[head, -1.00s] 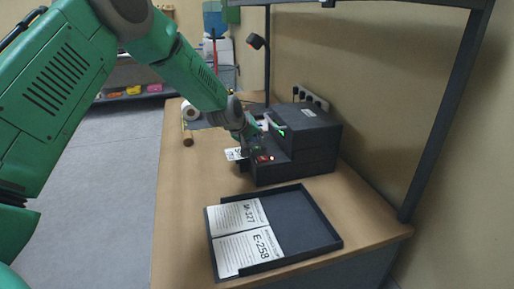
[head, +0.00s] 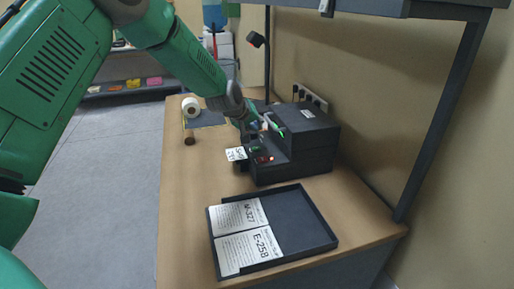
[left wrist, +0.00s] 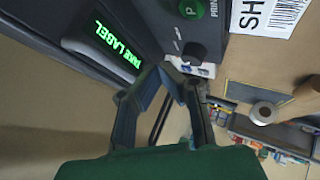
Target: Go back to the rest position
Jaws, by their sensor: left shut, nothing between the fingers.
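My left gripper (head: 262,124) is shut and empty, close in front of the black label printer (head: 312,130). In the left wrist view its two fingers (left wrist: 166,74) meet at the tips beside the printer's front. The printer's display (left wrist: 117,50) glows green with "TAKE LABEL", and a green print button (left wrist: 190,9) is at the top. A printed label (head: 236,154) sticks out at the printer's left side. It also shows in the left wrist view (left wrist: 268,15). My right gripper is not in view.
A black tray (head: 311,208) with two white label cards (head: 250,246) lies at the near end of the wooden table (head: 183,220). A paper roll (head: 191,106) stands behind on the left. A dark shelf frame (head: 440,120) rises at the right.

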